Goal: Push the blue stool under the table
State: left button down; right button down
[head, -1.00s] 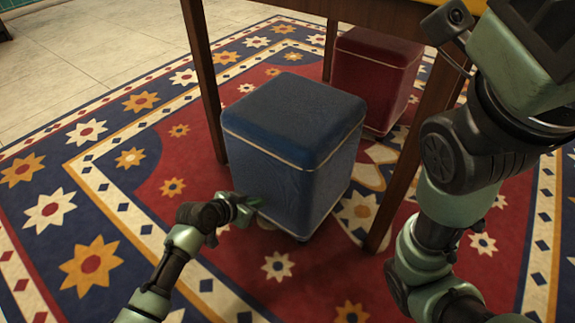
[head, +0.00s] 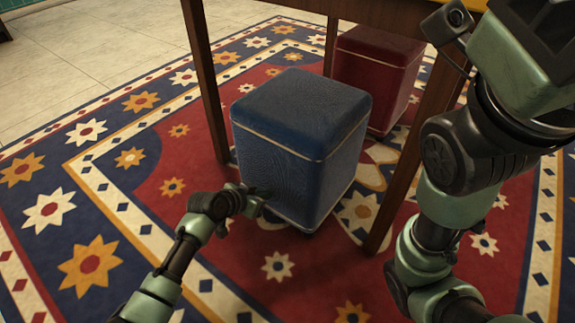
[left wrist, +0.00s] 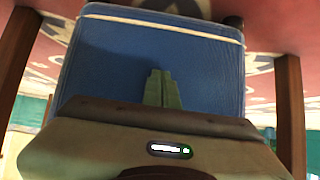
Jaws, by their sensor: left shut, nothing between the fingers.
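The blue stool (head: 298,140) is a padded cube with a pale piping line, upright on the carpet between the two near legs of the table (head: 352,14). My left gripper (head: 257,203) is shut and empty, low at the stool's near left face; its tips look at or very close to that face. In the left wrist view the shut fingers (left wrist: 162,90) point at the blue side of the stool (left wrist: 105,65). Exact contact is hard to tell. My right arm is at the right of the head view, but its gripper's fingers do not show.
A dark red stool (head: 375,75) stands under the table, behind the blue one. Wooden table legs (head: 205,85) rise to the left and right (head: 405,165) of the blue stool. The patterned carpet (head: 110,215) is clear at the left and front.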

aim_at(271, 189)
pick_arm(q)
jog(key=shift+w+d+b, duration=0.4)
jog(key=shift+w+d, duration=0.65)
jog(key=shift+w, duration=0.15)
jog(key=shift+w+d+b, duration=0.8)
jog(key=shift+w+d, duration=0.15)
jog(key=shift+w, duration=0.25)
jog(key=shift+w+d+b, duration=0.8)
jog(key=shift+w+d, duration=0.1)
jog(key=shift+w, duration=0.25)
